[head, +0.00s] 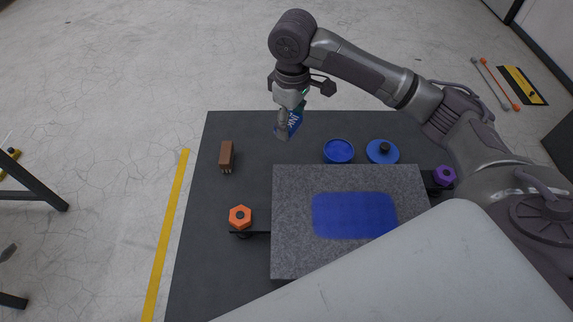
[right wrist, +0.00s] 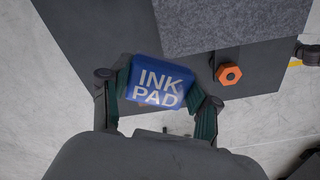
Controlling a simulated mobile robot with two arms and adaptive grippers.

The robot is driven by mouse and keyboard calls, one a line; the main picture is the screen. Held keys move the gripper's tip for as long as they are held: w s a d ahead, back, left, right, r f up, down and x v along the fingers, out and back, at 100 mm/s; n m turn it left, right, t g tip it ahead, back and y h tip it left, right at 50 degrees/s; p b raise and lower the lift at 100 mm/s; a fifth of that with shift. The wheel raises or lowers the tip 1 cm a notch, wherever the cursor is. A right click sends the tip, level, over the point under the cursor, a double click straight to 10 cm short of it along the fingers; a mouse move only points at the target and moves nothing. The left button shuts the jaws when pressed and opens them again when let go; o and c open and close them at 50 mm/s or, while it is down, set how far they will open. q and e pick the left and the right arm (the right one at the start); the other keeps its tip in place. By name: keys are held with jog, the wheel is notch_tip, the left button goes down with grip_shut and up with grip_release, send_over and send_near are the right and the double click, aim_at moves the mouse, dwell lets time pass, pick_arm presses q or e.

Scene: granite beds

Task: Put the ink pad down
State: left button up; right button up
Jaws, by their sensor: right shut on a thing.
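The blue ink pad (head: 296,120), with white lettering, is in my right gripper (head: 284,122), near the far edge of the dark table top (head: 265,135). In the right wrist view the ink pad (right wrist: 158,84) sits between the two fingers of the right gripper (right wrist: 158,100), and its words "INK PAD" show. The fingers are shut on its sides. The pad appears held above the table, though its height is hard to judge. My left gripper is in no view.
A grey granite slab (head: 290,215) with a blue patch (head: 354,215) lies nearer. A blue dish (head: 338,151), a blue lid (head: 382,151) with a dark knob, a brown block (head: 227,154), an orange knob (head: 240,217) and a purple knob (head: 444,175) surround it. The table's far left is clear.

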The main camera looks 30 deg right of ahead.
jog(key=w+d+f+n+b, duration=0.2)
jog(key=w+f+n+b, duration=0.15)
jog(key=f, duration=0.25)
jog(key=w+d+f+n+b, duration=0.2)
jog(key=w+d+f+b, duration=0.1)
jog(key=f+b, duration=0.25)
send_over(295, 161)
jog(key=shift+n, duration=0.25)
notch_tip(295, 161, down, 5)
jog(key=shift+f, duration=3.1)
jog(key=o, duration=1.2)
jog(key=shift+f, duration=0.15)
jog(key=shift+c, duration=0.2)
notch_tip(295, 161, up, 12)
jog(key=shift+r+p, duration=0.2)
jog(key=shift+p, duration=0.15)
